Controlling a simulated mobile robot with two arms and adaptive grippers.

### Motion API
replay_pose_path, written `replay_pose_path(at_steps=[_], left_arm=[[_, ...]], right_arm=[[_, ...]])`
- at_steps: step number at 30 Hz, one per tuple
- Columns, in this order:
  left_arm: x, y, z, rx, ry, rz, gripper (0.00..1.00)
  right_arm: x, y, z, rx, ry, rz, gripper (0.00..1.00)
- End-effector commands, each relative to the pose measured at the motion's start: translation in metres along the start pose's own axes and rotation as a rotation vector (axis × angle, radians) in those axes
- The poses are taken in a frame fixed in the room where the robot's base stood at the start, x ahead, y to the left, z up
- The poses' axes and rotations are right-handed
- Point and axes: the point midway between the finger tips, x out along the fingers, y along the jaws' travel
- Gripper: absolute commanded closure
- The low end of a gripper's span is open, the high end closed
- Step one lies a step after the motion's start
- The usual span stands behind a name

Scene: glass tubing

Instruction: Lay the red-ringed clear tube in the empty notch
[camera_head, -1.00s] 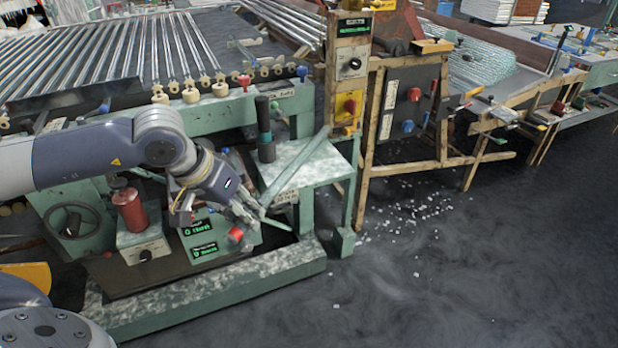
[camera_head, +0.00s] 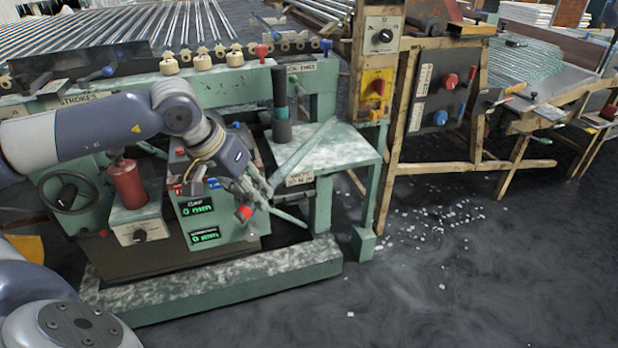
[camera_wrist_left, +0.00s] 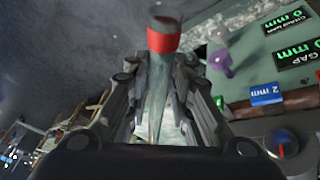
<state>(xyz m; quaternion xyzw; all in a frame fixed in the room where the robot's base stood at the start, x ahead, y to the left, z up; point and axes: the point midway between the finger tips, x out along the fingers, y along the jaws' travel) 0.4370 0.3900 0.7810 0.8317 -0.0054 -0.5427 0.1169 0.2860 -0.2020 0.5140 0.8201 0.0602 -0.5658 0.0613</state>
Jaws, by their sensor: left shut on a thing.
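The clear tube (camera_wrist_left: 157,85) has a red ring (camera_wrist_left: 164,39) near its upper end in the left wrist view. My left gripper (camera_wrist_left: 160,72) is shut on it, with one finger on each side. In the head view my left gripper (camera_head: 262,192) is low in front of the green machine, between its displays and the small side table. There the tube is hard to tell from the green bars behind the fingers. I cannot make out for certain which notch is the empty one. My right gripper is not in view.
The green machine (camera_head: 220,277) has lit displays (camera_head: 197,207), a red cylinder (camera_head: 128,183) and a handwheel. A side table (camera_head: 345,147) with a dark post (camera_head: 281,100) stands right of the gripper. White fragments litter the floor beyond.

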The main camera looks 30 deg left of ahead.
Motion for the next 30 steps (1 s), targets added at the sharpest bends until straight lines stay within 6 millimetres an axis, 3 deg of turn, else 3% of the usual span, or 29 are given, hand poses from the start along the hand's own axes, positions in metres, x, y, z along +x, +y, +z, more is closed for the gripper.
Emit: replay_pose_path(at_steps=[5,21,30], left_arm=[[0.011,0.012,-0.019,-0.001,0.002,0.008,1.00],[0.057,0.047,-0.086,-0.002,0.002,0.004,1.00],[0.074,0.050,-0.093,-0.002,-0.002,-0.003,1.00]], right_arm=[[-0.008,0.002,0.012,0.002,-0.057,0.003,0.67],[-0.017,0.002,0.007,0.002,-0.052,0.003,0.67],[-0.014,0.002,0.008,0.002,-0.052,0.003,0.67]])
